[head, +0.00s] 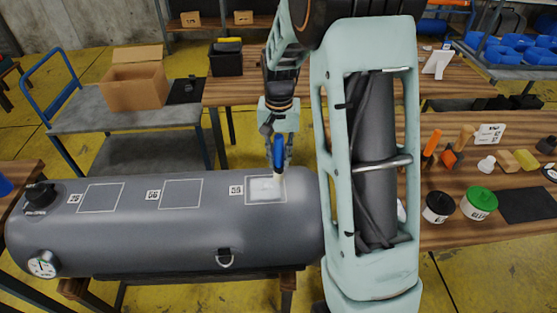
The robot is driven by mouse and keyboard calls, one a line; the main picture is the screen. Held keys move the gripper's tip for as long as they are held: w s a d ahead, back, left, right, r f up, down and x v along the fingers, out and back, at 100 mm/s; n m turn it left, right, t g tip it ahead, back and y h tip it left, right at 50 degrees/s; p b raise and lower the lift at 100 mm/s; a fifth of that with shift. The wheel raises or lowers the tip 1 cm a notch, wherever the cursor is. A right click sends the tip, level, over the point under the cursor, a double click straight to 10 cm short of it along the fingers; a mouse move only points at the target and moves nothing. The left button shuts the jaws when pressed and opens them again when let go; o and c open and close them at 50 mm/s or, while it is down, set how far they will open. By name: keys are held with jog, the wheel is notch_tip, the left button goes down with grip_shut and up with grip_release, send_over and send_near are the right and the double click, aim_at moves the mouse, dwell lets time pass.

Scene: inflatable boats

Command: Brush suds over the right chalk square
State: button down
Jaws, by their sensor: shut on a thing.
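A grey inflatable tube (150,235) lies across the front, with three chalk squares on its top. The right chalk square (250,200) has whitish suds (264,187) over much of its inside. The middle chalk square (181,194) and the left chalk square (101,198) look bare grey. My gripper (278,150) points down over the right square and is shut on a brush with a blue handle (278,153).
My arm hides part of the right side. A wooden table (465,225) on the right holds tubs with black (439,206) and green (479,202) lids, and several tools. A pressure gauge (42,265) and black valve (40,197) sit at the tube's left end. A trolley with a cardboard box (135,85) stands behind.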

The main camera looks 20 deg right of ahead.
aim_at(280, 136)
jog(key=shift+d+r+p, duration=0.1)
jog(key=shift+r+p, duration=1.4)
jog(key=shift+r, duration=1)
